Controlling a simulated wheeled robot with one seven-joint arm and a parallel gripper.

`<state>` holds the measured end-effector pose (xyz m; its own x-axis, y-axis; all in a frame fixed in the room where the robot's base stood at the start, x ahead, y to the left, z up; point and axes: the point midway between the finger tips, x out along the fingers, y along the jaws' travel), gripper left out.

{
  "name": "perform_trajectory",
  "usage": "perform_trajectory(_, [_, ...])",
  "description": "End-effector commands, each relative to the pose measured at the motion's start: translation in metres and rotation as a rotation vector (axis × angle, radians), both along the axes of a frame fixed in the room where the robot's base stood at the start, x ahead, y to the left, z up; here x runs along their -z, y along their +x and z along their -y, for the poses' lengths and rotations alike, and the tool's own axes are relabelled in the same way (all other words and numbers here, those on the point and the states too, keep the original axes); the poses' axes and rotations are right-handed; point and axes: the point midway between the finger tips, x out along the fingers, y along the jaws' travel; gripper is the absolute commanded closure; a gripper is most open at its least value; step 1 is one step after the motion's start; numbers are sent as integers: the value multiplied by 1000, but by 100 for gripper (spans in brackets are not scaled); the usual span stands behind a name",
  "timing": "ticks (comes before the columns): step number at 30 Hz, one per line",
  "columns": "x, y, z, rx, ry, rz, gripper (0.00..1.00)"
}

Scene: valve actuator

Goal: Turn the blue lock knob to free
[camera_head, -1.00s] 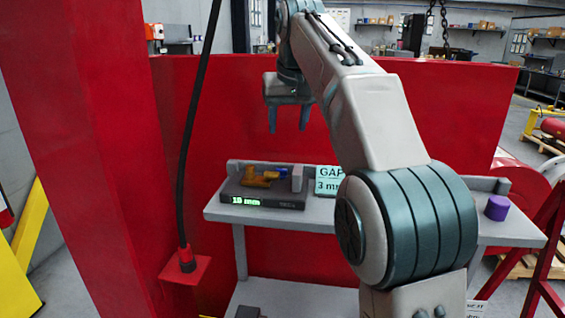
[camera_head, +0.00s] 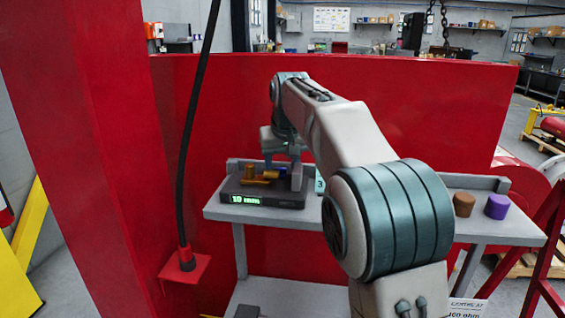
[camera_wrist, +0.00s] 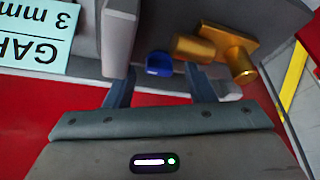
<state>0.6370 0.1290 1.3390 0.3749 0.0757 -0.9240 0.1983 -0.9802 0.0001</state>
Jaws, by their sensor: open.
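The blue lock knob (camera_wrist: 159,64) shows in the wrist view beside a brass-coloured fitting (camera_wrist: 235,55). My gripper (camera_wrist: 160,75) is open, with one finger on each side of the knob in the picture. I cannot tell whether the fingers touch it. In the head view my gripper (camera_head: 281,168) points down over the right part of the dark device (camera_head: 270,198), which carries the brass fitting (camera_head: 255,178) and a lit green display. The knob is mostly hidden there by my fingers.
A grey upright block (camera_wrist: 118,35) stands close by the left finger in the wrist view. On the grey bench (camera_head: 400,208) stand a brown cylinder (camera_head: 463,204) and a purple one (camera_head: 497,207). A red panel (camera_head: 400,110) rises behind.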

Motion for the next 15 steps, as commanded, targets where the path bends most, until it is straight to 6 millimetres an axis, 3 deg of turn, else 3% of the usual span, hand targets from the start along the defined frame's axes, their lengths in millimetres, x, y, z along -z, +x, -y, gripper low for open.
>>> perform_trajectory(7, [1, 0, 0, 0, 0, 0, 53])
perform_trajectory(11, [0, 0, 0, 0, 0, 0, 89])
perform_trajectory(12, [0, 0, 0, -1, 0, 0, 93])
perform_trajectory(15, [0, 0, 0, -1, 1, 0, 93])
